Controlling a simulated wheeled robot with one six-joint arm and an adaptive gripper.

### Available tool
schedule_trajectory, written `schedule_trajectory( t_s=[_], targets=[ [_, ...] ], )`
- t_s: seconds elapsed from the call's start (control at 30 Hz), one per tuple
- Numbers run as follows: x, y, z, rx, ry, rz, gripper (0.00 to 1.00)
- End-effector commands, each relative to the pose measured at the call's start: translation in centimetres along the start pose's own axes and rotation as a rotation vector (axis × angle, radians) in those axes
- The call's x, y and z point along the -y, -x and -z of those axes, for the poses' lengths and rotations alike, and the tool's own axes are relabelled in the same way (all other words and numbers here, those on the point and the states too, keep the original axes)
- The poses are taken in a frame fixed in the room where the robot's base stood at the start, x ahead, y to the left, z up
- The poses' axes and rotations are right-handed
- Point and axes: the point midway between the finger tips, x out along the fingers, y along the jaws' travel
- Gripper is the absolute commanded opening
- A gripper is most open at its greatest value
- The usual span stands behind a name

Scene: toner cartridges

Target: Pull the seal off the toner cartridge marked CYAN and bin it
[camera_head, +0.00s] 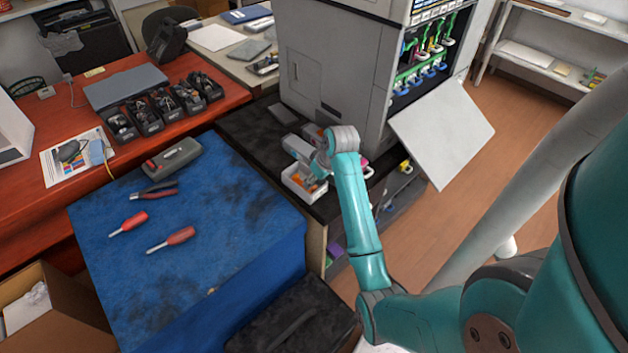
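My arm reaches over the black counter (244,128) beside the grey printer. My gripper (314,172) is at a small white box (299,191) with orange contents on that counter. The fingers are small and partly covered by the wrist, so I cannot tell whether they are open or hold anything. Small pink and yellow parts (405,167) show just right of my arm and may belong to cartridges. No CYAN marking or seal can be made out. No bin can be identified for certain.
The printer (330,75) stands open, its pale door panel (443,131) hanging out to the right. A blue mat (215,225) holds two red screwdrivers (170,239), pliers (154,190) and a grey-green case (171,157). A cardboard box (55,325) stands lower left.

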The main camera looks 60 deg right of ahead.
Motion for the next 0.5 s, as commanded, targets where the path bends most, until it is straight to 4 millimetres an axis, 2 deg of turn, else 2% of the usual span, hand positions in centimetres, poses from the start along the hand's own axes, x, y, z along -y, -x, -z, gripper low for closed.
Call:
schedule_trajectory(
  t_s=[0.3,0.5],
  targets=[
    [-0.1,6.3,0.1,-0.004,0.001,-0.003,0.53],
    [-0.1,9.2,0.0,-0.003,0.000,-0.001,0.53]
  ],
)
